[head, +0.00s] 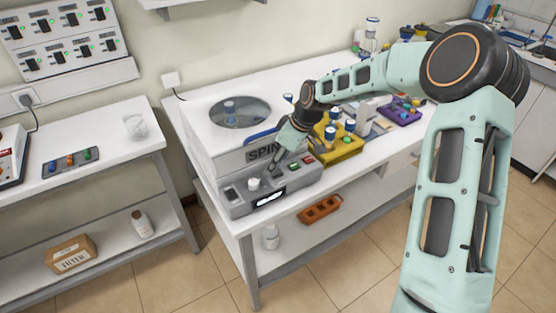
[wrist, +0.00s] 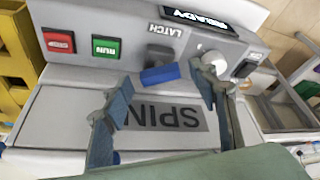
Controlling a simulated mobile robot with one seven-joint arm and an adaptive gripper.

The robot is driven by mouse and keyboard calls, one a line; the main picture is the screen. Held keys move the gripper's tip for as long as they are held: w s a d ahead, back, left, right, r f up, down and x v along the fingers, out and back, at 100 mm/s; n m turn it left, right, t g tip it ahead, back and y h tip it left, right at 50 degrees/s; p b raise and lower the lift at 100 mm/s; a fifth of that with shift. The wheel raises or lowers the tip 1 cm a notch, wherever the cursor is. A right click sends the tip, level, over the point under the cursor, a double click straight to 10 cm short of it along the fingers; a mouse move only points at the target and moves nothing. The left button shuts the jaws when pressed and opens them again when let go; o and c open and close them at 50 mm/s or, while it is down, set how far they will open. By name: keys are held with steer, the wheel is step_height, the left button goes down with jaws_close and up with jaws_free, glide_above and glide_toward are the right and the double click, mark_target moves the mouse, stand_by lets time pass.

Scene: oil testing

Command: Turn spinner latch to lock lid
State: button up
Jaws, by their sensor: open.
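The spinner (head: 208,152) is a white box with a round window in its closed-looking lid (head: 213,112) and a sloped grey control panel (head: 233,207) in front. In the wrist view the latch (wrist: 160,68) is a dark knob with a blue bar, beside the LATCH label. The bar lies nearly crosswise in that picture. My gripper (wrist: 163,95) is open, its two fingers spread to either side of the latch, apparently not touching it. In the head view my gripper (head: 274,170) is over the panel and hides the latch.
A red button (wrist: 58,42), a green RUN button (wrist: 105,47) and a white knob (wrist: 213,62) flank the latch. A yellow rack (head: 345,148) stands right of the spinner. An orange tray (head: 320,209) lies on the shelf below.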

steer(key=shift+c, duration=0.2)
steer(key=c, duration=1.1)
steer(key=shift+f+b, duration=0.1)
steer(key=shift+b, duration=0.25)
steer(key=m+b, duration=0.1)
steer(key=m+t+b, duration=0.1)
steer(key=b, duration=0.1)
steer(key=shift+s+a+f+m+h, duration=0.1)
steer(key=shift+a+m+h, duration=0.05)
steer(key=shift+m+h, duration=0.2)
steer(key=m+b, duration=0.2)
steer(key=m, duration=0.1)
steer(key=shift+s+a+t+h+b, duration=0.1)
steer(key=shift+t+h+b, duration=0.25)
steer(key=shift+t+b, duration=0.05)
steer(key=o, duration=1.1)
steer(key=shift+o, duration=0.2)
